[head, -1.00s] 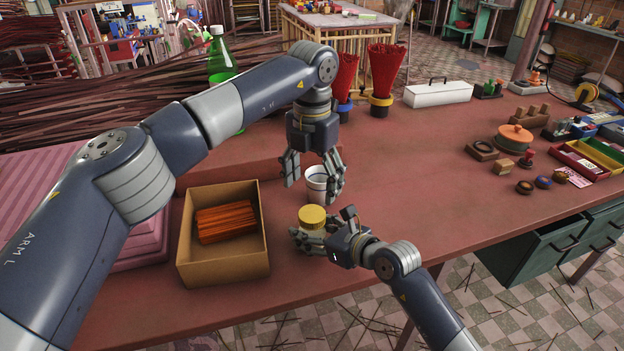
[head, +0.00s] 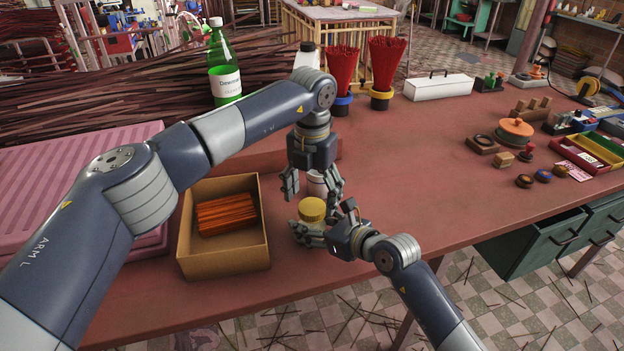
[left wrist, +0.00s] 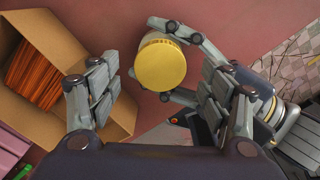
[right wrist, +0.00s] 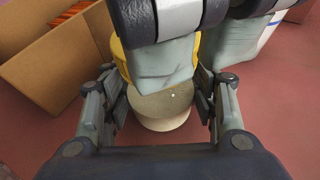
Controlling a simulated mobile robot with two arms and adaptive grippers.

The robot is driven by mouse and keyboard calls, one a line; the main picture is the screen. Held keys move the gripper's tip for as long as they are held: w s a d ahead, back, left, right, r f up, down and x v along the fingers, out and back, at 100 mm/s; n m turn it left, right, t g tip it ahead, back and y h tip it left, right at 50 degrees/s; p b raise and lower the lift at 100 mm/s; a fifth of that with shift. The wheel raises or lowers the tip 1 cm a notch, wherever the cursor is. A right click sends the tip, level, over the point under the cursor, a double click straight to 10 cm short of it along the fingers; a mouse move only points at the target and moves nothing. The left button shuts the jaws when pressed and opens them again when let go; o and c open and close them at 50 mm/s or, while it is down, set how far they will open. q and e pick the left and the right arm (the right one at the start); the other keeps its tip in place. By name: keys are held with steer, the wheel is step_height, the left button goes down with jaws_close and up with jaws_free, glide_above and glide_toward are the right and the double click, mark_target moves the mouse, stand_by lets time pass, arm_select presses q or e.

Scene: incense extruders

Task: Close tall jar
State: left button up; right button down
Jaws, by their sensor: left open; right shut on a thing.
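The jar (head: 311,225) stands near the table's front edge, with a yellow ridged lid (head: 312,209) on top. I cannot tell how tightly the lid sits. My right gripper (head: 312,236) is shut around the jar's pale body, which shows between its fingers in the right wrist view (right wrist: 163,108). My left gripper (head: 311,196) is open and points down just behind and above the lid. In the left wrist view the round lid (left wrist: 160,65) lies between the spread left fingers, apart from them. In the right wrist view, left fingers hide part of the lid.
A cardboard box (head: 262,262) with orange sticks stands left of the jar. A white cup (head: 316,186) is close behind the left gripper, partly hidden. A green bottle (head: 224,75) and red stick bundles (head: 384,65) stand farther back.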

arm_select(q)
steer(key=shift+f, duration=1.15)
steer(key=c, duration=1.1)
steer(key=shift+c, duration=0.2)
steer(key=o, duration=1.2)
steer(key=shift+o, duration=0.2)
